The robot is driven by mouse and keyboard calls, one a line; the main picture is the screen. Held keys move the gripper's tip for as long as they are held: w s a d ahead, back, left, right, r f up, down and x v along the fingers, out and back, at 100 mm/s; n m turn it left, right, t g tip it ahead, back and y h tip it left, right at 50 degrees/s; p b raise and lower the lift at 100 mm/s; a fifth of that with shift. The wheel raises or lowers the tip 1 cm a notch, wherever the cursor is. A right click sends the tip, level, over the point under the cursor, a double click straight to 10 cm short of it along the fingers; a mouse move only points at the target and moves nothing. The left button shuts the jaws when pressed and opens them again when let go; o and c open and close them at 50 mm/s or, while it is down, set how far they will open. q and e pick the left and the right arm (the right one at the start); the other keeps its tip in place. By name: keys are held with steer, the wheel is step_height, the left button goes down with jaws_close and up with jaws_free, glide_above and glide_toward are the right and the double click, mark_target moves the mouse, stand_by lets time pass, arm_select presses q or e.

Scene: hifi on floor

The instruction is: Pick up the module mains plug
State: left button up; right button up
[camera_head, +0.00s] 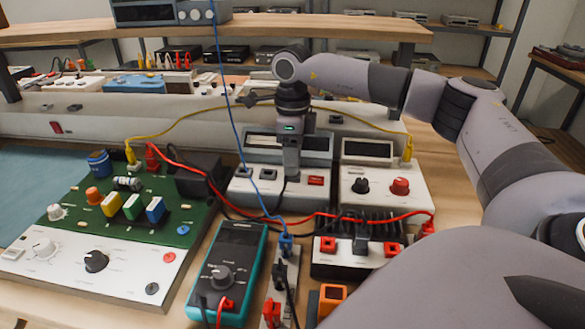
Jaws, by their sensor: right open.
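My right gripper (291,172) points down over the front of a light grey bench instrument (250,190) with a red button. Its fingers are seen nearly edge-on and are open; I see nothing held between them. A thin black cable shows just below the fingertips. I cannot pick out the module mains plug for certain; it may be small or hidden behind the fingers. A black module (357,262) with red sockets stands to the right and nearer, with dark leads on it. My left gripper is not in view.
A green circuit board trainer (130,205) is at left, with a teal multimeter (228,272) beside it. A narrow white strip (281,285) with blue and red plugs lies right of the multimeter. Red, yellow and blue leads cross the bench. A shelf (200,28) overhangs the back.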

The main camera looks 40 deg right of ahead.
steer(key=shift+f, duration=0.2)
jaws_close()
steer(key=shift+r, duration=0.1)
